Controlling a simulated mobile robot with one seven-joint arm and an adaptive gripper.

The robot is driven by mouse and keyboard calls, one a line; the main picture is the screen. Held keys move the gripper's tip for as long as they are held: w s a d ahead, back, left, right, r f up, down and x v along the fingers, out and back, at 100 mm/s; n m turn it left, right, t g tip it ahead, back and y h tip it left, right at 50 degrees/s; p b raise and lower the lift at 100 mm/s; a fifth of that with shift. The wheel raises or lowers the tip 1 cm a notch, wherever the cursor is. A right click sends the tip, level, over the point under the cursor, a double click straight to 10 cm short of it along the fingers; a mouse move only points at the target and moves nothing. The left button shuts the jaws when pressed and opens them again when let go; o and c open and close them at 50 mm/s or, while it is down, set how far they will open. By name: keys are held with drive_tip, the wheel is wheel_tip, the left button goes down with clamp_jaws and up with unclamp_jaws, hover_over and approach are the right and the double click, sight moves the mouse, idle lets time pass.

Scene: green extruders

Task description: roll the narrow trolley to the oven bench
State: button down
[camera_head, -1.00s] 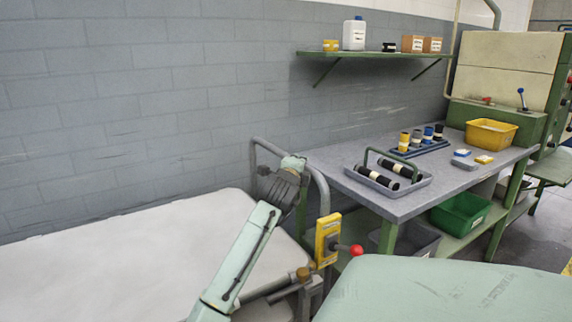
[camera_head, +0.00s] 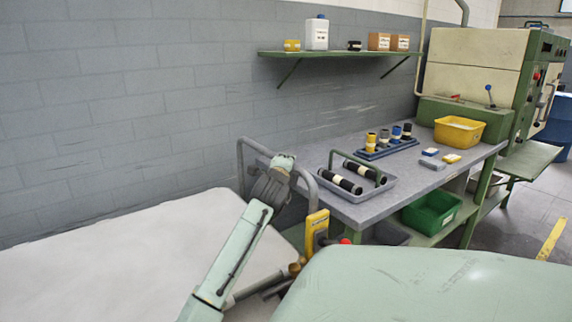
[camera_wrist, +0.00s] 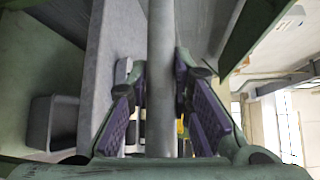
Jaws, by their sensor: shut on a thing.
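The trolley has a grey tubular handle (camera_head: 240,158) at the right end of a broad white surface (camera_head: 110,255) along the wall. My gripper (camera_head: 283,163) is at this handle. In the wrist view my gripper (camera_wrist: 164,72) has its purple-padded fingers on either side of the grey bar (camera_wrist: 162,110), shut on it. A grey-topped bench (camera_head: 385,207) with green legs stands just beyond the handle. A cream and green oven-like cabinet (camera_head: 475,65) stands at its far end. The trolley's wheels are out of view.
The bench carries a grey tray (camera_head: 335,188) of black rollers and a yellow bin (camera_head: 458,132). A green bin (camera_head: 432,212) is on its lower shelf. A wall shelf (camera_head: 340,53) hangs above. Open floor (camera_head: 515,220) shows at the right.

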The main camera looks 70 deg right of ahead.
drive_tip(key=shift+s+r, duration=0.1)
drive_tip(key=shift+s, duration=0.05)
drive_tip(key=c, duration=1.7)
unclamp_jaws()
drive_tip(key=shift+d, duration=0.2)
drive_tip(key=shift+o, duration=1.3)
drive_tip(key=v, duration=1.2)
drive_tip(key=shift+a, duration=0.1)
